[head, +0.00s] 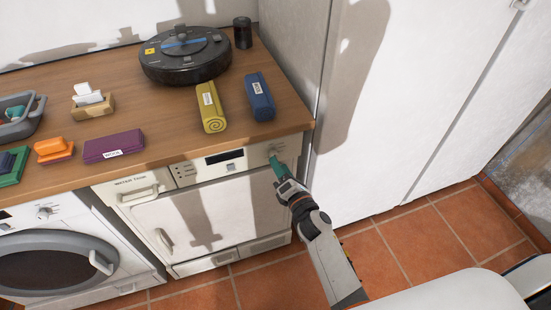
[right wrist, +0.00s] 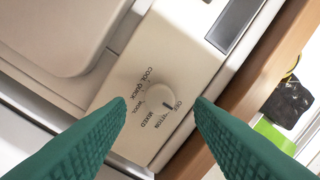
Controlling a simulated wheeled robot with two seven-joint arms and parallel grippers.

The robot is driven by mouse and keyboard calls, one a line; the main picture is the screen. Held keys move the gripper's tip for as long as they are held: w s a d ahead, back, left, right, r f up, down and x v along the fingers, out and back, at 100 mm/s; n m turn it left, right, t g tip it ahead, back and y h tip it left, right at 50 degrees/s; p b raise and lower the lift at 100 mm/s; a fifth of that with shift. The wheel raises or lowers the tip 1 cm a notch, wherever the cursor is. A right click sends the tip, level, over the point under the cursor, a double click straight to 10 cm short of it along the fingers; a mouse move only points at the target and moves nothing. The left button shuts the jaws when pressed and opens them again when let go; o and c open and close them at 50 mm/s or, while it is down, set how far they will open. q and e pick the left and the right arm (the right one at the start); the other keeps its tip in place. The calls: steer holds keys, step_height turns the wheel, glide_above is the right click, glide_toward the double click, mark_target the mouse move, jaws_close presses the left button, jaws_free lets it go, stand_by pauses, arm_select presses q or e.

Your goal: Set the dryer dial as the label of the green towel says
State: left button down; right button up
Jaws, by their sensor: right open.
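The dryer dial is a round off-white knob (right wrist: 160,100) on the dryer's panel, with words around it including COOL, QUICK, MIXED and COTTON. Its dark mark points right, toward a word that seems to be OFF. My right gripper (right wrist: 161,103) is open, its green fingers spread to either side of the dial in the wrist view. In the head view the right gripper (head: 276,165) is at the right end of the dryer panel (head: 185,172). A green folded thing (head: 14,172), possibly the green towel, is cut by the left edge; no label is readable on it. My left gripper is not in view.
On the wooden top (head: 120,62) are a yellow roll (head: 211,108), a blue roll (head: 260,97), a purple folded cloth (head: 112,147), orange pieces (head: 54,150) and a robot vacuum (head: 185,57). A washer (head: 62,240) stands left. Tiled floor (head: 420,240) is clear at right.

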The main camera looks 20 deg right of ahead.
mark_target(273, 154)
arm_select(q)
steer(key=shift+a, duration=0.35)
arm_select(e)
steer(key=w, duration=0.3)
steer(key=shift+w+a, duration=0.2)
steer(key=shift+w, duration=0.15)
steer(key=c, duration=1)
